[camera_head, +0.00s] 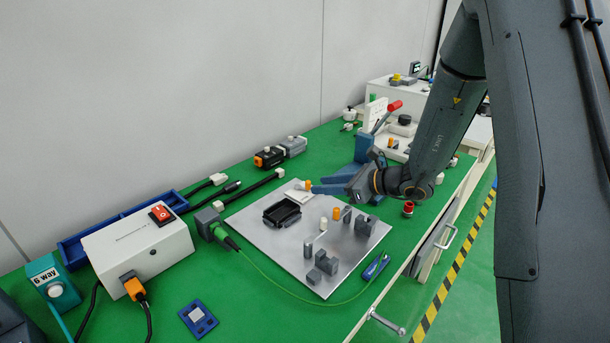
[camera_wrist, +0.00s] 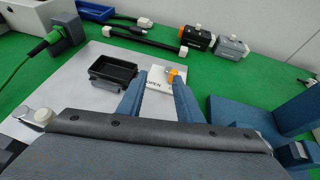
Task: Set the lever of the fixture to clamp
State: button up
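My gripper (camera_head: 325,187) hangs over the far right part of the light metal plate (camera_head: 290,250). In the wrist view my gripper (camera_wrist: 159,85) has its two blue fingers apart, with nothing seen held between them. Just past the fingertips is a white block (camera_wrist: 158,83) marked "OPEN", with an orange-tipped part (camera_wrist: 173,75) by it. A blue fixture (camera_head: 363,148) with a red-handled lever (camera_head: 394,106) stands behind my gripper; the lever slants up to the right. Blue parts (camera_wrist: 290,115) show at the right of the wrist view. My arm hides some of the fixture's surroundings.
A black tray (camera_head: 282,213) lies on the plate, left of my gripper. Several grey blocks and pegs (camera_head: 327,262) stand on the plate's near side. A white box with a red switch (camera_head: 140,247) is at left.

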aim_at(308, 181)
jog(key=w, duration=0.2)
jog(key=w+d+f+m, duration=0.1)
jog(key=shift+w+f+t, duration=0.1)
jog(key=shift+t, duration=0.3)
jog(key=p+x, duration=0.1)
jog(key=x, duration=0.6)
jog(key=shift+a, duration=0.35)
